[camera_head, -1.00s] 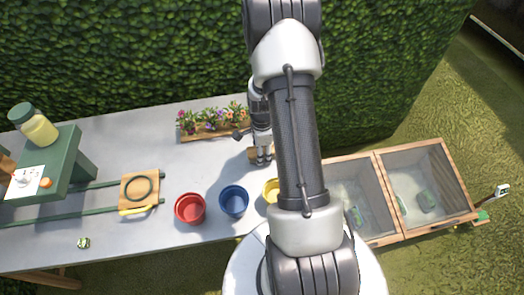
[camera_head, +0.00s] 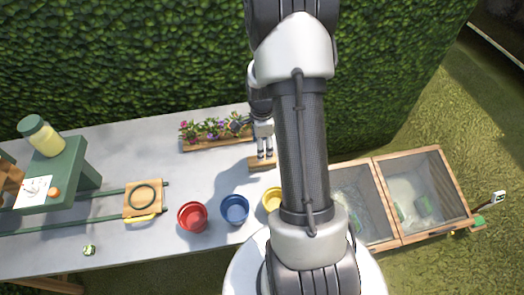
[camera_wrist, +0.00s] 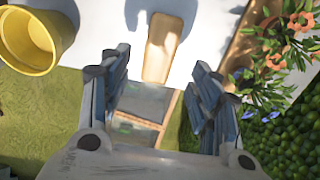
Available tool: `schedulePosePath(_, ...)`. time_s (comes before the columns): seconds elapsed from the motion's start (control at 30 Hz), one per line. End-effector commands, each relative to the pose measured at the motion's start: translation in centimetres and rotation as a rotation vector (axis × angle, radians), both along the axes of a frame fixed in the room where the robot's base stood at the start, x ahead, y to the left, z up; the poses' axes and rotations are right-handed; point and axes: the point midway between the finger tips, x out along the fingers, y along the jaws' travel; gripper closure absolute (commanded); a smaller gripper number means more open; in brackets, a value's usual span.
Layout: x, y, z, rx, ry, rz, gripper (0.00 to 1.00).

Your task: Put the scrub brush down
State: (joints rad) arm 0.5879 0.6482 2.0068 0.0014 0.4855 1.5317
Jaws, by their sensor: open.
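The scrub brush appears to be the tan wooden block (camera_head: 260,164) lying on the grey table just under my gripper (camera_head: 265,154). In the wrist view a tan oblong wooden piece (camera_wrist: 163,46), likely the same brush, lies on the pale table top beyond the gap between my fingers. My gripper (camera_wrist: 158,72) is open, with nothing held between its fingers. Its bristles are not visible.
A yellow pot (camera_head: 272,199), a blue pot (camera_head: 235,209) and a red pot (camera_head: 192,217) stand along the table's front. A wooden flower planter (camera_head: 205,144) is at the back. Wood-framed bins (camera_head: 409,150) stand to the right. A green stand (camera_head: 62,172) is at left.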

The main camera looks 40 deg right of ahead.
Motion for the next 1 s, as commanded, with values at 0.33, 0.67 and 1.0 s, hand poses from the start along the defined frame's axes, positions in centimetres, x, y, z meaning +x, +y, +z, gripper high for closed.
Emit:
schedulePosePath(0.33, 0.5, 1.1, 5.1, -0.013, -0.019, 0.091, 0.43)
schedulePosePath(0.67, -1.2, 11.7, 19.7, -0.132, -0.132, 0.876, 0.43)
schedulePosePath(1.0, -10.3, 21.3, 27.8, -0.326, -0.219, 1.734, 0.43)
